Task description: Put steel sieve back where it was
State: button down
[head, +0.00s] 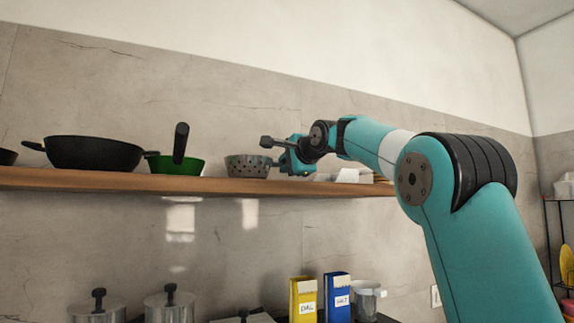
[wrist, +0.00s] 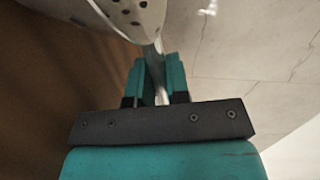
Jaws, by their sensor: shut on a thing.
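The steel sieve (head: 247,166) is a grey bowl with dark holes. In the head view it is at the wooden shelf (head: 120,183), right of a green pan; I cannot tell whether its base touches the board. My gripper (head: 283,157) is at the right side of the sieve. The wrist view shows the sieve's perforated bowl (wrist: 125,14) at the top, with its thin handle running down between the two teal fingers (wrist: 157,80). The fingers are shut on that handle.
A black pan (head: 93,153) and a green pan (head: 178,166) stand on the shelf to the left. White items (head: 345,175) lie on the shelf to the right, behind my arm. Pots (head: 168,304), a yellow box (head: 303,299) and a blue box (head: 337,297) stand below.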

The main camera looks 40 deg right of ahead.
jog(key=shift+f+b, duration=0.5)
dwell(0.4)
jog(key=c, duration=1)
grip_release()
jog(key=b+v, duration=0.4)
jog(key=v, duration=1.3)
jog(key=shift+s+r, duration=0.15)
jog(key=shift+s, duration=0.1)
